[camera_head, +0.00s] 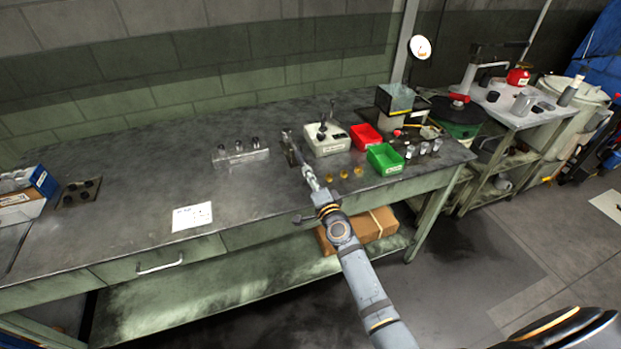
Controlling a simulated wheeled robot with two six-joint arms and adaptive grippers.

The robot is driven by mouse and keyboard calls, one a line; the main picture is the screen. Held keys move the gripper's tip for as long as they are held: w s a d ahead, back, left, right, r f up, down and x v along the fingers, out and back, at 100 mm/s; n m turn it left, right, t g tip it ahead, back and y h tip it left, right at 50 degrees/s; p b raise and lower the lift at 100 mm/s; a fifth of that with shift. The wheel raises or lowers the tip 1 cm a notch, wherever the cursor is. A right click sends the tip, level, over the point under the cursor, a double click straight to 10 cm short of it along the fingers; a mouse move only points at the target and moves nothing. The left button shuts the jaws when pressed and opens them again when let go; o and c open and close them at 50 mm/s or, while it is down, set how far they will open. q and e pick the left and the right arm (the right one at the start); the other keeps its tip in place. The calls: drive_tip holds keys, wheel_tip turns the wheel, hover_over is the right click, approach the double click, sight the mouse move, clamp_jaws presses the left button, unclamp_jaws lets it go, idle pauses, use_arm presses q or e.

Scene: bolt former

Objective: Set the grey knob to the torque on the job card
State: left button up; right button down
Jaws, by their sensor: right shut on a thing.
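The job card (192,216) lies flat near the front of the bench, left of my right arm; its print is too small to read. My right gripper (296,154) reaches over the bench at a small dark device (287,137) behind it. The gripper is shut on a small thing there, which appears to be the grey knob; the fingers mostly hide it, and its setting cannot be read. My left gripper is not in view.
A clear rack with several dark parts (241,157) stands left of the gripper. A white box with levers (327,141), a red bin (366,137) and a green bin (385,160) stand to the right. Several brass pieces (344,173) lie in front. The left-centre bench is mostly clear.

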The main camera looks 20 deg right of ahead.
drive_tip(key=m, duration=0.5)
drive_tip(key=shift+m, duration=0.3)
idle(0.4)
drive_tip(key=c, duration=1)
unclamp_jaws()
drive_tip(key=s, duration=1.2)
drive_tip(key=shift+d+f, duration=0.1)
drive_tip(key=shift+d, duration=0.2)
